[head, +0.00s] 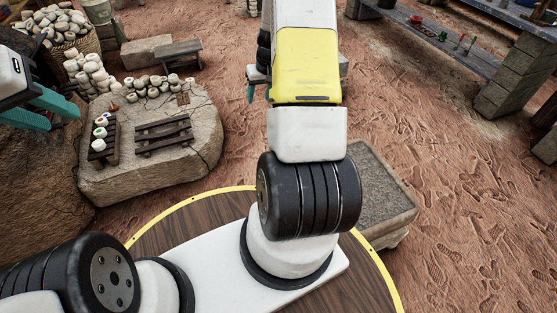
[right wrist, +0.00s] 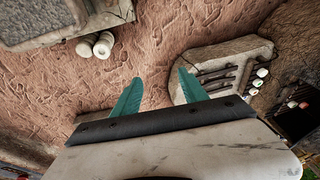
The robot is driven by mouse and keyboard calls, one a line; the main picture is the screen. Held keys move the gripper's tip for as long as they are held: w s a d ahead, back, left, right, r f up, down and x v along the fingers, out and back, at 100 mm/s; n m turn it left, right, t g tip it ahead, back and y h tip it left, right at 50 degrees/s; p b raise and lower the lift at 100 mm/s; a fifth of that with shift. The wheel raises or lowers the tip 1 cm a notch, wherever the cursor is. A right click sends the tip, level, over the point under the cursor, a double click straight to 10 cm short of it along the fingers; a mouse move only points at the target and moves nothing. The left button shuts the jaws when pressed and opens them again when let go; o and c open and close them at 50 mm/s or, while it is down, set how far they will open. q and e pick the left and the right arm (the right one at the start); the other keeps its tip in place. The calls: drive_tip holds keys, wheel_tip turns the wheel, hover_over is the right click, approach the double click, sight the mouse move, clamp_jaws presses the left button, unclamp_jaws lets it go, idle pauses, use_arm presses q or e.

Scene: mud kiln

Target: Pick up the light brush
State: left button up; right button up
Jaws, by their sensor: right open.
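I cannot make out a light brush for certain in either view. My right gripper (head: 259,93) is partly hidden behind my own arm in the head view. In the right wrist view its two teal fingers (right wrist: 160,84) stand apart with nothing between them, above reddish ground. My left gripper (head: 45,108) is at the left edge of the head view, its teal fingers apart and no object seen between them. Small red and green items (head: 443,36) stand on a bluish bench (head: 464,56) at the upper right, too small to identify.
A stone slab (head: 190,165) at the left carries dark wooden racks (head: 163,136), small pots and a pile of pale pieces (head: 150,85). A basket (head: 78,45) of pale pieces stands behind. A stone trough (head: 375,190) lies right of my arm. The ground (head: 450,210) at right is clear.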

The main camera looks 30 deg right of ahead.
drive_tip(key=s+d+f+g, duration=0.1)
drive_tip(key=s+d+f, duration=0.2)
drive_tip(key=f, duration=1)
drive_tip(key=s+d+f+g, duration=0.1)
drive_tip(key=s+f, duration=0.5)
drive_tip(key=f, duration=0.6)
drive_tip(key=s+d+f+g+h, duration=0.1)
drive_tip(key=s+d+f, duration=0.3)
drive_tip(key=f, duration=0.9)
drive_tip(key=shift+s+d+f, duration=0.35)
drive_tip(key=shift+s, duration=0.05)
drive_tip(key=f, duration=0.7)
drive_tip(key=shift+w+f, duration=0.2)
clamp_jaws()
